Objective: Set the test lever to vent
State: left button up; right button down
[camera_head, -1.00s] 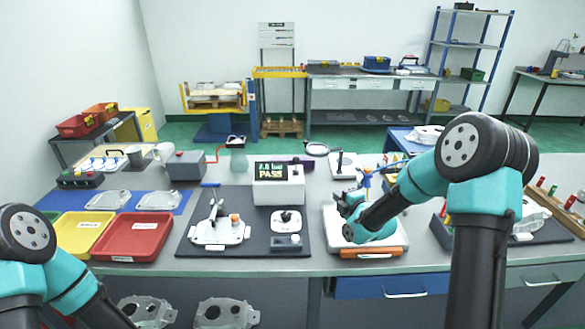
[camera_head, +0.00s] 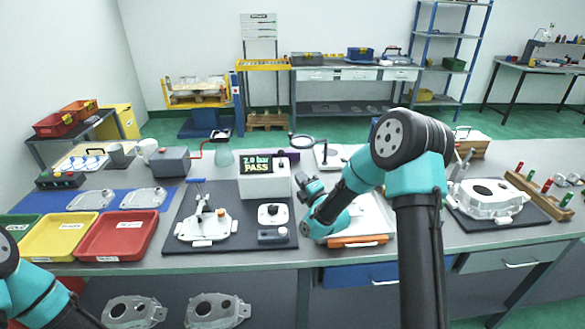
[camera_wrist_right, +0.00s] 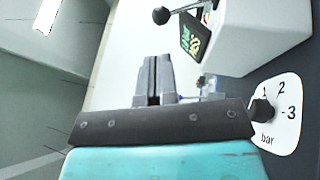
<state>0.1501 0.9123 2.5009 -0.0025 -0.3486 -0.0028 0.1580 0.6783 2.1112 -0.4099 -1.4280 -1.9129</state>
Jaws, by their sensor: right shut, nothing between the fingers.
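The white tester box (camera_head: 265,178) stands on the dark mat, and its screen reads 2.0 bar PASS. In the right wrist view a lever with a black ball knob (camera_wrist_right: 162,15) sticks out beside the screen (camera_wrist_right: 194,38). I cannot make out the lever in the head view, nor any vent marking. My right gripper (camera_head: 306,183) is just right of the tester box, shut and empty. Its closed fingers (camera_wrist_right: 153,78) point toward the box area in the wrist view, apart from the knob. My left arm shows at lower left, its gripper out of frame.
A white dial plate (camera_head: 273,214) lies before the box; its 1, 2, 3 bar scale (camera_wrist_right: 280,112) shows close beside the gripper. A clamped casting (camera_head: 205,226) is left of it. An orange-edged tray (camera_head: 358,240) lies under my right arm. A red tray (camera_head: 118,235) stands left.

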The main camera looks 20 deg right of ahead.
aim_at(283, 155)
jog(key=x, duration=0.9)
jog(key=shift+w+a, duration=0.1)
jog(key=shift+w, duration=0.2)
jog(key=shift+r, duration=0.1)
